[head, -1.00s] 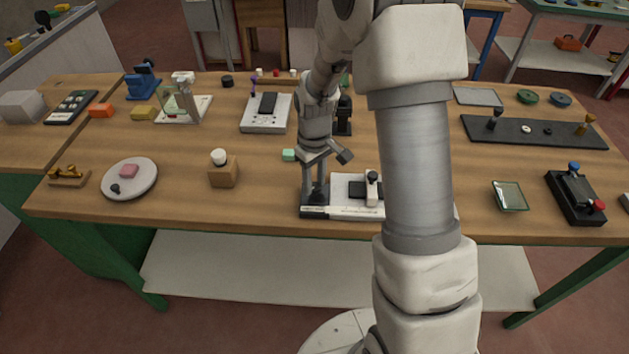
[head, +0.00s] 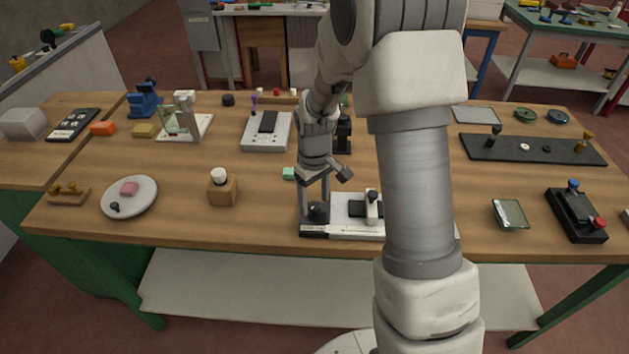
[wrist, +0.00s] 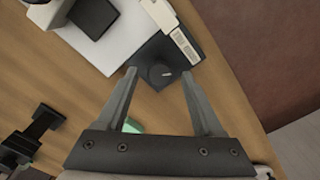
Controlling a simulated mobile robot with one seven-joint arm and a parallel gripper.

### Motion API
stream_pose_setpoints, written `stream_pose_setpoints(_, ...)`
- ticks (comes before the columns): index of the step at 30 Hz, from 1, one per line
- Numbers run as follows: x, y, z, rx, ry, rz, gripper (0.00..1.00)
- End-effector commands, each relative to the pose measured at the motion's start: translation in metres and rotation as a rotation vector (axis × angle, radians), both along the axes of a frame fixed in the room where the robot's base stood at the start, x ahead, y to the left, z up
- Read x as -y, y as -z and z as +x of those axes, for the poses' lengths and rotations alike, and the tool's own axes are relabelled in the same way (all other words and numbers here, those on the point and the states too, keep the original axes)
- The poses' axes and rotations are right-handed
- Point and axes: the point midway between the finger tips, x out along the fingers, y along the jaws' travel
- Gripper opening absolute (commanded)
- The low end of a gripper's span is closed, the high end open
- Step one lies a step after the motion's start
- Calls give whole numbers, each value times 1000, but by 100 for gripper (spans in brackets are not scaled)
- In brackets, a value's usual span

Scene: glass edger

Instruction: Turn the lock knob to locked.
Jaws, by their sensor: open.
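The lock knob (wrist: 160,74) is a round black knob with a light pointer mark, on the dark end of a white device (wrist: 110,45). In the head view the knob (head: 318,211) sits at the device's left end, near the table's front edge. My gripper (wrist: 158,72) is open, with one finger on either side of the knob in the wrist view. In the head view my gripper (head: 313,200) is at the knob. I cannot tell whether a finger touches it. A label with print (wrist: 186,46) lies beside the knob; its words are too small to read.
A mint-green block (head: 289,173) lies just behind the device. A wooden block with a white knob (head: 222,190) stands to the left. A glass piece (head: 510,214) and a black box with blue and red knobs (head: 577,214) are to the right. My arm hides part of the table.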

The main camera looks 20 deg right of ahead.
Motion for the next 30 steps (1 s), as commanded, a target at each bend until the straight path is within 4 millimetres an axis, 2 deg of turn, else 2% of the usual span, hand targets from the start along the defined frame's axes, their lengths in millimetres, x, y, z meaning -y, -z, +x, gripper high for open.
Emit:
stream_pose_setpoints(5, 0, -29, 1, 7, 0, 0, 69)
stream_pose_setpoints(18, 0, -134, 1, 6, 0, 1, 69)
stream_pose_setpoints(24, 0, -162, 1, 3, 0, 0, 69)
stream_pose_setpoints(30, 0, -171, 0, 1, 1, 0, 69)
